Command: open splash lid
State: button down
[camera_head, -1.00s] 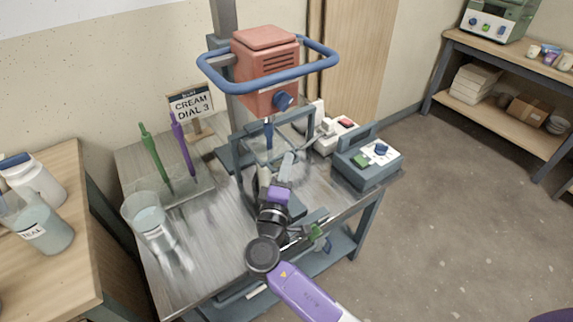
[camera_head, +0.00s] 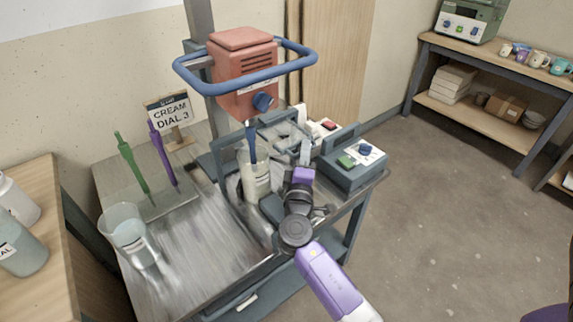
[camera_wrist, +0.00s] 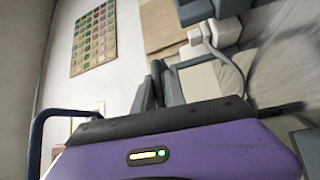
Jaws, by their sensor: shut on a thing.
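The splash lid (camera_head: 283,128) is a grey-framed clear panel below the red mixer head (camera_head: 243,75). It stands swung out to the right of the bucket (camera_head: 256,178), whose front is uncovered. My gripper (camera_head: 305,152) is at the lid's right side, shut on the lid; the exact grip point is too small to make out. In the wrist view my grey fingers (camera_wrist: 158,85) show past the purple gripper body. The mixer's blue shaft (camera_head: 251,143) reaches down into the bucket.
A control box (camera_head: 353,165) with a green button and blue knob stands close right of my gripper. A clear jug (camera_head: 127,238), green and purple tools and a sign (camera_head: 168,110) reading "CREAM DIAL 3" are on the left. The front of the metal bench (camera_head: 205,255) is clear.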

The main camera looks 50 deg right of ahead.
jog(key=shift+d+r, duration=0.4)
jog(key=shift+r, duration=0.1)
jog(key=c, duration=1.5)
grip_release()
jog(key=shift+f, duration=0.15)
jog(key=shift+f, duration=0.1)
jog(key=b+v, duration=0.1)
jog(key=v, duration=0.7)
